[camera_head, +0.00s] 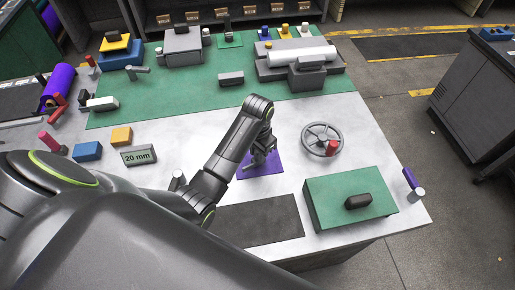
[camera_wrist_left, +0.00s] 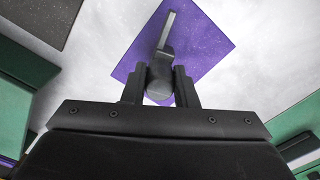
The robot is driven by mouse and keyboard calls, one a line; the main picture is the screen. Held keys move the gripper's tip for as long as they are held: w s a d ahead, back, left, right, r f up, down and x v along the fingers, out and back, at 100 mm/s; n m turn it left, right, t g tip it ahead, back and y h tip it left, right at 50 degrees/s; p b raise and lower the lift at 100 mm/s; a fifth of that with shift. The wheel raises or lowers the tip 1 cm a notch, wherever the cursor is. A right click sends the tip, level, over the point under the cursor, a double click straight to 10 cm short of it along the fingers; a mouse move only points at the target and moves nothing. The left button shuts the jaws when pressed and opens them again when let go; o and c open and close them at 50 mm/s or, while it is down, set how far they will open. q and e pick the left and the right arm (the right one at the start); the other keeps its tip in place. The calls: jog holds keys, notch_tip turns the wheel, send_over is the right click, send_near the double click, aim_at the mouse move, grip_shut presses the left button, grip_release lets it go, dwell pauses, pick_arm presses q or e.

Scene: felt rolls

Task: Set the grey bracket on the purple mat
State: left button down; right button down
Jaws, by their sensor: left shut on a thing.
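My left gripper (camera_head: 264,152) is over the purple mat (camera_head: 262,170), near the middle front of the pale worktop. It is shut on the grey bracket (camera_head: 256,161). In the left wrist view the bracket (camera_wrist_left: 168,35) shows a thin flat arm pointing away from the jaws and a rounded end between the fingers (camera_wrist_left: 159,90). The purple mat (camera_wrist_left: 205,45) lies beneath it, turned like a diamond. I cannot tell whether the bracket touches the mat. The fingers partly hide the bracket in the head view. My right gripper is not in view.
A handwheel (camera_head: 322,139) stands right of the mat. A green-topped box (camera_head: 322,205) with a dark handle is at the front right, and a dark pad (camera_head: 262,222) lies in front. A "20 mm" block (camera_head: 140,156) and a blue block (camera_head: 88,151) are at left.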

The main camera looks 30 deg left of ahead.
pick_arm(q)
jog(key=shift+f, duration=0.4)
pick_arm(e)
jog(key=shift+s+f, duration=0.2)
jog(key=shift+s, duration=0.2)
pick_arm(q)
jog(key=shift+f, duration=0.45)
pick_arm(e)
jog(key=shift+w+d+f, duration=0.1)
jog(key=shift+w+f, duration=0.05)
pick_arm(q)
jog(key=c, duration=1.1)
grip_release()
